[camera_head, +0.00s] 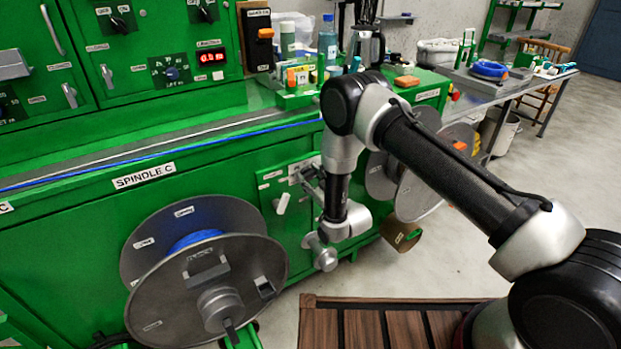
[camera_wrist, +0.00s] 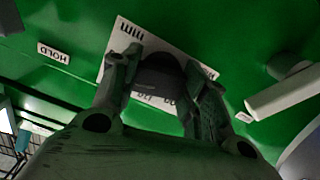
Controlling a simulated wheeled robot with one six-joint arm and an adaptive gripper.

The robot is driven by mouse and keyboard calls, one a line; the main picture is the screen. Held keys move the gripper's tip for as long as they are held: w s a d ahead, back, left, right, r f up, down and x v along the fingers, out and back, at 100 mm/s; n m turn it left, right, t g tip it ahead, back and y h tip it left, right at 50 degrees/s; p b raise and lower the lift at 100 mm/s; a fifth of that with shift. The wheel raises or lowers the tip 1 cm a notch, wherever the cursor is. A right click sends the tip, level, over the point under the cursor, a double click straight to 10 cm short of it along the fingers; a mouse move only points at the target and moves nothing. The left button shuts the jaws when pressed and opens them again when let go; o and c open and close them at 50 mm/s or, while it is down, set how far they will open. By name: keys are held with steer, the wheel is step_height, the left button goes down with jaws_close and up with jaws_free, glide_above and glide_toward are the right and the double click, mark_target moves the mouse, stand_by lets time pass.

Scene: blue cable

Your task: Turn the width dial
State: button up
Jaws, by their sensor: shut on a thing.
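The width dial (camera_wrist: 160,70) is a dark round knob on a white plate (camera_wrist: 130,32) printed with "mm", fixed to the green machine front. In the wrist view my gripper (camera_wrist: 162,84) has one finger on each side of the knob and is shut on it. In the head view my gripper (camera_head: 311,184) reaches the green panel to the right of the reel, and the white plate (camera_head: 296,171) shows in part behind it. The knob itself is hidden there by my gripper, and I cannot read its setting.
A white lever handle (camera_wrist: 282,92) sticks out right of the dial; a HOLD label (camera_wrist: 53,52) is on the other side. A large grey reel (camera_head: 165,290) with blue cable stands left, below the SPINDLE C label (camera_head: 144,175).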

steer(key=n, duration=0.8)
steer(key=shift+r, duration=0.1)
steer(key=n, duration=0.3)
steer(key=shift+n, duration=2.2)
steer(key=o, duration=1)
